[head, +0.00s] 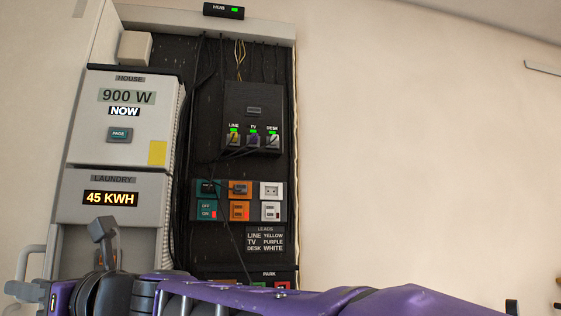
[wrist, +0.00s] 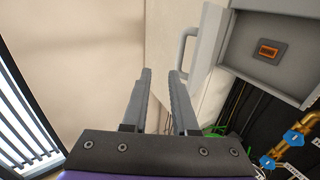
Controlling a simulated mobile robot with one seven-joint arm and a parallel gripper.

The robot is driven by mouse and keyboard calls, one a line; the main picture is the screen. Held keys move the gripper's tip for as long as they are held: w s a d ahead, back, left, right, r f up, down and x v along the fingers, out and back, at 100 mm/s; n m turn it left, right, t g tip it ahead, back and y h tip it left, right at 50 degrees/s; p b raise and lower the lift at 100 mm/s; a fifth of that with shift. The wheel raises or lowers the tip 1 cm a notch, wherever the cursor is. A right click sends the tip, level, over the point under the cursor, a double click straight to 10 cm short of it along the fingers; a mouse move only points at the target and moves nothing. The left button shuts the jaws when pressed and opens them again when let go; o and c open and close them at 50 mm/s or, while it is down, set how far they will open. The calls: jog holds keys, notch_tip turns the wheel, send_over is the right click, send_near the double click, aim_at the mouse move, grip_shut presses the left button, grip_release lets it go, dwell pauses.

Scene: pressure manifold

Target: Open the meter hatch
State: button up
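The meter hatch (wrist: 209,45) is a pale grey panel with a bar handle (wrist: 185,48), right of centre in the wrist view. It appears swung out from a grey box recess (wrist: 245,40) that shows a small orange display (wrist: 269,52). In the head view the handle (head: 22,267) is at the lower left, below the laundry meter (head: 112,198). My gripper (wrist: 161,76) is open with nothing between its fingers. The right fingertip is close to the handle's lower end in the wrist view; I cannot tell whether they touch. My arm hides the lower box in the head view.
The house meter (head: 125,120) is above the laundry meter. A dark board with sockets (head: 240,202) and hanging cables stands to the right. Brass pipes with blue valve handles (wrist: 292,138) are at the wrist view's lower right.

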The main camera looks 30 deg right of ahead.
jog(key=s+d+p, duration=0.1)
jog(key=s+d, duration=0.1)
jog(key=s, duration=0.7)
jog(key=shift+r, duration=0.3)
jog(key=shift+a, duration=0.1)
dwell(0.4)
dwell(0.4)
